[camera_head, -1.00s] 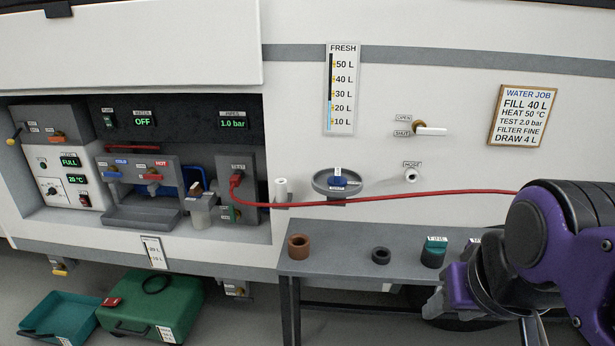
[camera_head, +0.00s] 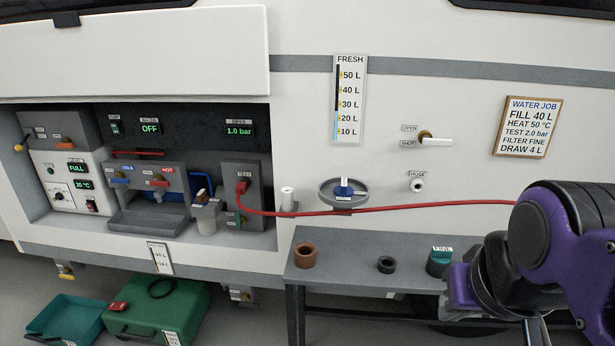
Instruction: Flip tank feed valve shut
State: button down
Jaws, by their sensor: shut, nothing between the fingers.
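Other small valve handles show in the recessed panel at left, too small to read clearly. My gripper (camera_head: 458,290) is at the lower right, beside the grey shelf, well below and apart from the white lever. It is shut and empty; its fingertips show poorly.
A red hose (camera_head: 380,208) runs from the TEST panel across the wall behind my arm. A brown ring (camera_head: 304,256), a dark ring (camera_head: 386,264) and a green FINE cap (camera_head: 439,262) stand on the shelf (camera_head: 345,266). The wall around the lever is clear.

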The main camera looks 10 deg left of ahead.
aim_at(240, 222)
jog(key=i+j, duration=0.1)
jog(key=j, duration=0.3)
jog(key=j+u, duration=0.1)
jog(key=j, duration=0.3)
jog(key=i+j, duration=0.15)
jog(key=j, duration=0.25)
jog(key=i+j, duration=0.1)
jog(key=j, duration=0.3)
jog(key=i+j+u, duration=0.1)
jog(key=j, duration=0.3)
jog(key=i+j, duration=0.15)
jog(key=j, duration=0.25)
jog(key=i+j+u, duration=0.1)
jog(key=i, duration=0.3)
jog(key=i+j, duration=0.25)
jog(key=i, duration=0.2)
jog(key=u, duration=0.05)
